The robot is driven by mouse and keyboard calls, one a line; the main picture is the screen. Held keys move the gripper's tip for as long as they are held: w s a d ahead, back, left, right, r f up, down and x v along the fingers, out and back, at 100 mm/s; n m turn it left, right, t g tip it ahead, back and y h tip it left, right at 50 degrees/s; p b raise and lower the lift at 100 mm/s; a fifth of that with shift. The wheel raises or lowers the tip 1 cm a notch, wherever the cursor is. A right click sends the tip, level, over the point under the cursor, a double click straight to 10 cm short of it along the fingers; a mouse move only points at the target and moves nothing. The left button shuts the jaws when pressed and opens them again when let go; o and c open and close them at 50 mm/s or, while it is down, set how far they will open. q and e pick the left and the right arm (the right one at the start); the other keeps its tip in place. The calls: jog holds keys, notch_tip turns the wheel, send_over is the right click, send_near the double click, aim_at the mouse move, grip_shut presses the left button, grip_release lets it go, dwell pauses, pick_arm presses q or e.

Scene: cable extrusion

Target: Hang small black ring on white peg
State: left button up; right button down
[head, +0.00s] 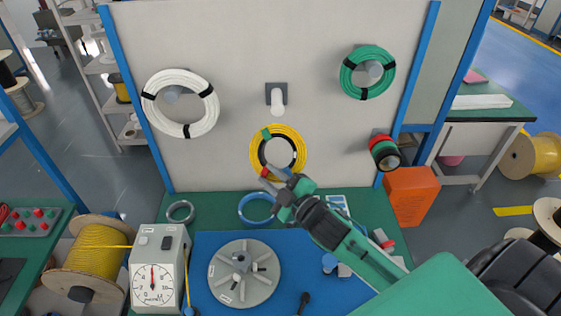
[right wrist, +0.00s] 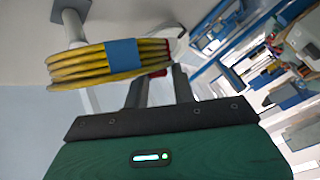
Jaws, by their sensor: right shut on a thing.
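The white peg (head: 277,102) sticks out from a grey square plate on the upright board; it also shows at the upper left of the right wrist view (right wrist: 72,28). My right gripper (head: 274,178) is shut on the lower edge of a yellow coil (head: 256,140) with a dark inner edge. In the right wrist view the coil (right wrist: 75,68) has a blue band and a dark red band near my fingers (right wrist: 160,88). In the head view the coil appears just below the peg, with board showing through its hole. I cannot make out a separate small black ring. My left gripper is out of view.
A white coil (head: 147,95) and a green coil (head: 387,72) hang on the board. Red, green and black rolls (head: 384,150) sit at its right edge. A grey ring (head: 181,211), a blue ring (head: 243,207), a dial gauge (head: 155,275) and a grey turntable (head: 225,285) are on the bench.

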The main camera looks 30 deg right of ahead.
jog(key=n, duration=0.1)
jog(key=y, duration=0.1)
jog(key=n, duration=0.1)
jog(key=shift+w+d+r+n+y, duration=0.3)
jog(key=shift+w+r+y, duration=0.05)
jog(key=shift+w+y, duration=0.05)
jog(key=n+y, duration=0.2)
jog(key=d+r+n+y, duration=0.1)
jog(key=n, duration=0.1)
jog(key=shift+w+p, duration=0.25)
jog(key=shift+p, duration=0.05)
jog(key=n+y, duration=0.1)
jog(key=d+n+y, duration=0.1)
jog(key=n+y, duration=0.1)
jog(key=n+g+y, duration=0.1)
jog(key=shift+d+r+n+y, duration=0.15)
jog(key=shift+r+n+y, duration=0.2)
jog(key=shift+n+y, duration=0.05)
jog(key=w+d+f+b, duration=0.1)
jog(key=w+d+b, duration=0.4)
jog(key=w, duration=0.8)
jog(key=shift+d, duration=0.65)
jog(key=c, duration=1.1)
grip_release()
jog(key=shift+s+f, duration=0.1)
